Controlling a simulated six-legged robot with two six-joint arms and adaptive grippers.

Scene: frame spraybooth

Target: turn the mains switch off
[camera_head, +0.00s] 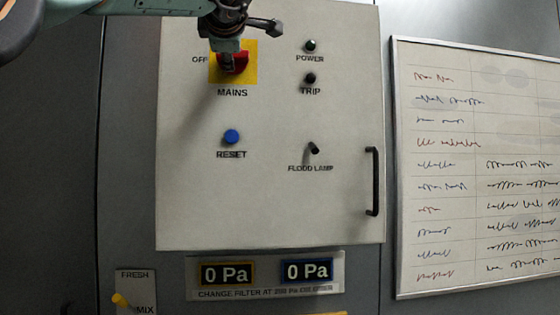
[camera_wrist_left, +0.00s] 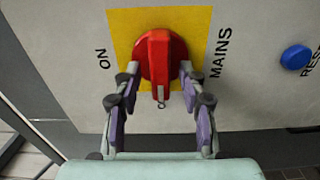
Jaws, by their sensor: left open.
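The red mains switch (camera_head: 238,63) sits on a yellow plate (camera_head: 250,76) at the upper left of the grey panel, partly hidden by my left gripper (camera_head: 227,56). In the left wrist view the red switch (camera_wrist_left: 159,60) lies between the two fingers of my left gripper (camera_wrist_left: 158,76), which is open, one finger on each side. I cannot tell whether either finger touches it. The handle's white-marked end points down in that view, toward a partly hidden letter on the OFF side. The ON label is at left. My right gripper is out of view.
The blue reset button (camera_head: 231,136) is below the switch. The power lamp (camera_head: 311,45), trip lamp (camera_head: 310,78) and flood lamp toggle (camera_head: 313,149) are to the right. A black door handle (camera_head: 373,181) stands out at the panel's right edge. Two displays (camera_head: 226,273) below read 0 Pa.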

